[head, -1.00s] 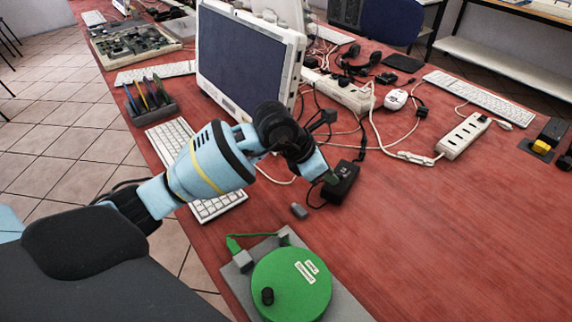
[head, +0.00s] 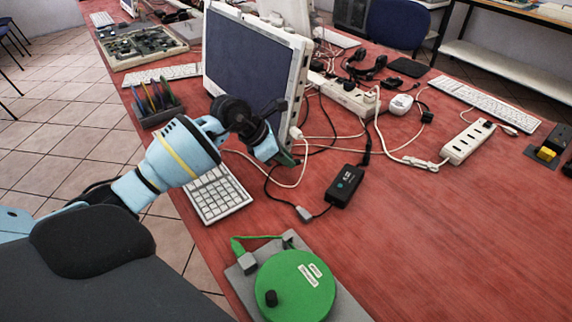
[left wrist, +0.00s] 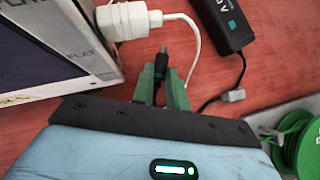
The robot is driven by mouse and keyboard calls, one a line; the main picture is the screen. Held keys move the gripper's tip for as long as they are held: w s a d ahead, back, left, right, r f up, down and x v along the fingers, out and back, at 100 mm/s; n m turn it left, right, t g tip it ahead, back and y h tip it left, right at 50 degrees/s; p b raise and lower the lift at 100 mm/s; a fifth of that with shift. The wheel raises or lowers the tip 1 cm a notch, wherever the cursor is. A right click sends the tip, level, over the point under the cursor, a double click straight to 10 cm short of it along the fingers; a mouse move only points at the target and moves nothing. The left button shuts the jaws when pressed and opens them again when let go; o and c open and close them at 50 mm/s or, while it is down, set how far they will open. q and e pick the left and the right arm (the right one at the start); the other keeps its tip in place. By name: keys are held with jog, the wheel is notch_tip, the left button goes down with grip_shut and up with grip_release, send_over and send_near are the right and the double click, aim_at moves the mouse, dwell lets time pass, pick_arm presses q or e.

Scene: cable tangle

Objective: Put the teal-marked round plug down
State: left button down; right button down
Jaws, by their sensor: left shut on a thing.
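My left gripper (head: 286,160) is low over the red table, beside the lower right corner of the monitor. In the left wrist view its green fingers (left wrist: 160,88) are shut on a slim black round plug (left wrist: 160,64). The plug's tip points away from the gripper, and a bit of teal shows near its base. In the head view the plug is mostly hidden by the gripper. I cannot tell whether it touches the table. My right gripper is not in view.
A white plug (left wrist: 122,22) sits in the monitor's (head: 252,62) side, close to the fingers. A black power brick (head: 344,186) and a grey connector (head: 304,214) lie to the right. A green reel (head: 295,285) is in front.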

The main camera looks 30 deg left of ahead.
pick_arm(q)
jog(key=shift+d+f, duration=0.1)
jog(key=shift+f, duration=1.3)
jog(key=shift+f, duration=0.15)
jog(key=c, duration=1.4)
grip_release()
jog(key=shift+r, duration=0.3)
jog(key=v, duration=1.1)
jog(key=shift+s+a+r, duration=0.25)
